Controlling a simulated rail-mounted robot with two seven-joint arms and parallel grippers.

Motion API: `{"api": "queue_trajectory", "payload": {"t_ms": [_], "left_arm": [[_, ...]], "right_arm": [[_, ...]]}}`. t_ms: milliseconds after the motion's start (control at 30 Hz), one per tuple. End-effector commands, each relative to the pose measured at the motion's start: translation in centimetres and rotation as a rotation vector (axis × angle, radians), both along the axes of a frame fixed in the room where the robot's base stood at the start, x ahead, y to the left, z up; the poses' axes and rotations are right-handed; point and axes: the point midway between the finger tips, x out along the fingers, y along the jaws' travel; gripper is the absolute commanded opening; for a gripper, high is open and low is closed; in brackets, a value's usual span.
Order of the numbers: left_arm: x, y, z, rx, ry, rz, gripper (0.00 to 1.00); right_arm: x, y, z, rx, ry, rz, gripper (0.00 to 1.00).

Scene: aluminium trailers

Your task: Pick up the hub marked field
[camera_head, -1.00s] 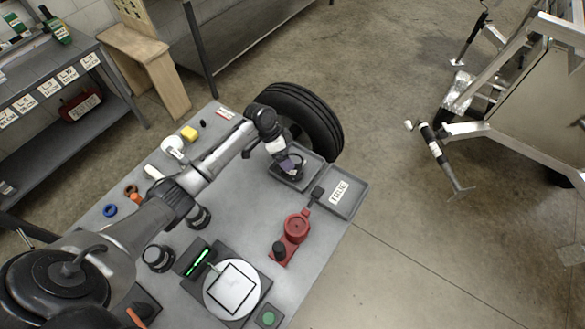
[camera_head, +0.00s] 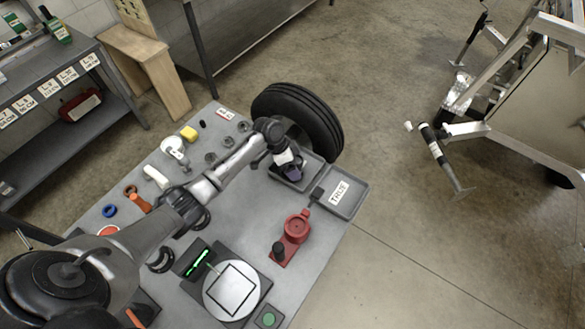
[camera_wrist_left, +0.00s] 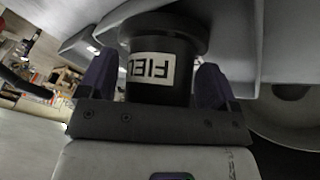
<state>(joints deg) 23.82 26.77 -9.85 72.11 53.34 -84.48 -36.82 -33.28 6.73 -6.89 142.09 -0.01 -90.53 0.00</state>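The hub marked "FIEL…" (camera_wrist_left: 158,68), a dark cylinder with a wider flange, shows in the left wrist view with its white label upside down. In the head view the left gripper (camera_head: 290,172) is down at the grey tray (camera_head: 312,160) beside the tyre and hides the hub there. My right gripper is not in view.
A tyre (camera_head: 300,108) stands right behind the tray. A tray marked TRUE (camera_head: 346,190) adjoins it. A red fixture (camera_head: 296,228), a round white plate (camera_head: 232,290) and a green display (camera_head: 197,262) are on the grey bench. Small parts lie along its left side.

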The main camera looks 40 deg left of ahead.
Motion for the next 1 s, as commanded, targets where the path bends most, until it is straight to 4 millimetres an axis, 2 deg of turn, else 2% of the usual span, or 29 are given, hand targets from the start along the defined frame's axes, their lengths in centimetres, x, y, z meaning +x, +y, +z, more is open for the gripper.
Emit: {"api": "queue_trajectory", "payload": {"t_ms": [67,633,867,1000], "left_arm": [[0.0,0.0,0.0,0.0,0.0,0.0,0.62],[0.1,0.0,0.1,0.0,-0.002,0.001,0.08],[0.1,0.0,0.4,0.0,-0.002,0.0,0.07],[0.1,0.1,1.8,0.0,-0.005,0.0,0.07]], "right_arm": [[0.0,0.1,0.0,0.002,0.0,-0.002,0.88],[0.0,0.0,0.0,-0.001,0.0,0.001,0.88],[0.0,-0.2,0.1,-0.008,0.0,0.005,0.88],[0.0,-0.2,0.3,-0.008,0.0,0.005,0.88]]}}
